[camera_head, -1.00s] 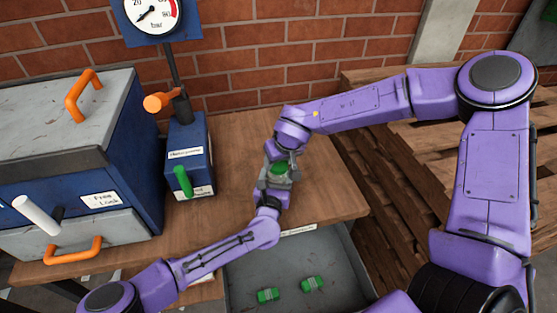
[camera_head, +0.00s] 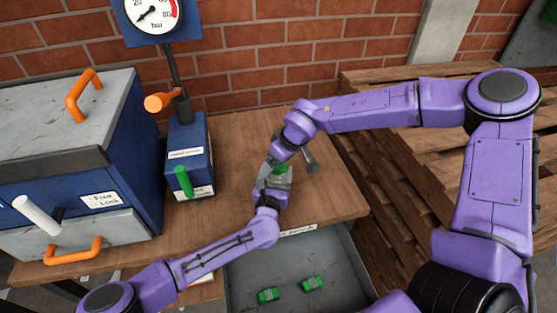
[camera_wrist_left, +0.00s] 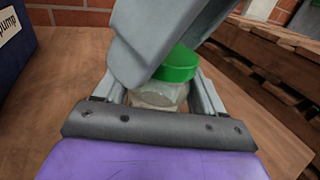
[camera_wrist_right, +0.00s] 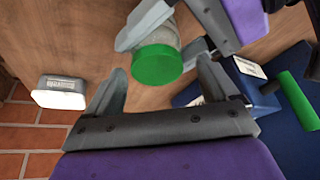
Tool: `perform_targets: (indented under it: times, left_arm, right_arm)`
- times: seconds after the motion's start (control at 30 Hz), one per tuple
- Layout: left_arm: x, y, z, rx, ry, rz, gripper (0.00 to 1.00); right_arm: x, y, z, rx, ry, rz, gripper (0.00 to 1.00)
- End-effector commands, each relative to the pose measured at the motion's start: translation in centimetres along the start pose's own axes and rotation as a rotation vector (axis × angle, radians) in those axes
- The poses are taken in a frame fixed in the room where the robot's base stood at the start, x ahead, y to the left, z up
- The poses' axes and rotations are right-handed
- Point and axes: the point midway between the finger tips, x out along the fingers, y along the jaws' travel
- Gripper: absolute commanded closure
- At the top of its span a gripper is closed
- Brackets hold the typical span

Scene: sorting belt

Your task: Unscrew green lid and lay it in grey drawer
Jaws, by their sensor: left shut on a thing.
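A jar with a green lid (camera_head: 279,169) is held above the wooden table. Its pale, see-through body (camera_wrist_left: 158,96) sits between the fingers of my left gripper (camera_wrist_left: 158,88), which is shut on it. The lid is on the jar in the left wrist view (camera_wrist_left: 177,64) and right wrist view (camera_wrist_right: 156,65). My right gripper (camera_wrist_right: 160,70) is open, its fingers on either side of the lid with gaps visible. One of its fingers partly covers the lid in the left wrist view. The open grey drawer (camera_head: 245,288) below the table edge holds two green-and-grey pieces (camera_head: 290,290).
A blue pump box (camera_head: 189,150) with green lever, orange knob and gauge stands left of the jar. A blue cabinet (camera_head: 140,150) with orange handles is further left. A small labelled, white-topped object (camera_wrist_right: 60,92) shows in the right wrist view. Wooden pallets (camera_head: 390,170) are right.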

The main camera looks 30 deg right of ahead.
Motion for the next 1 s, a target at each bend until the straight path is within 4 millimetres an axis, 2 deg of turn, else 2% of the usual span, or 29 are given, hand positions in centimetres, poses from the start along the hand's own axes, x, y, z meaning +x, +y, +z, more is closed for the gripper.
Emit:
perform_targets:
  times: [0.23, 0.37, 0.67, 0.9, 1.0]
  left_arm:
    - [-0.04, -0.16, 0.03, -0.001, 0.000, -0.003, 0.85]
    - [-0.05, -0.19, 0.04, -0.001, 0.000, -0.003, 0.85]
    - [-0.05, -0.22, 0.03, -0.001, 0.000, -0.004, 0.85]
    - [-0.05, -0.22, 0.03, -0.001, 0.000, -0.004, 0.85]
    - [-0.05, -0.22, 0.03, -0.001, 0.000, -0.004, 0.85]
  right_arm:
    - [-0.03, 0.10, -0.09, 0.012, 0.003, 0.009, 0.14]
    - [-0.04, 0.06, -0.12, 0.148, 0.008, 0.069, 0.14]
    - [0.00, 0.05, -0.17, 0.640, 0.028, 0.276, 0.14]
    - [0.03, 0.13, -0.20, 1.182, 0.050, 0.499, 0.14]
    - [-0.03, 0.17, -0.16, 1.291, 0.054, 0.539, 0.14]
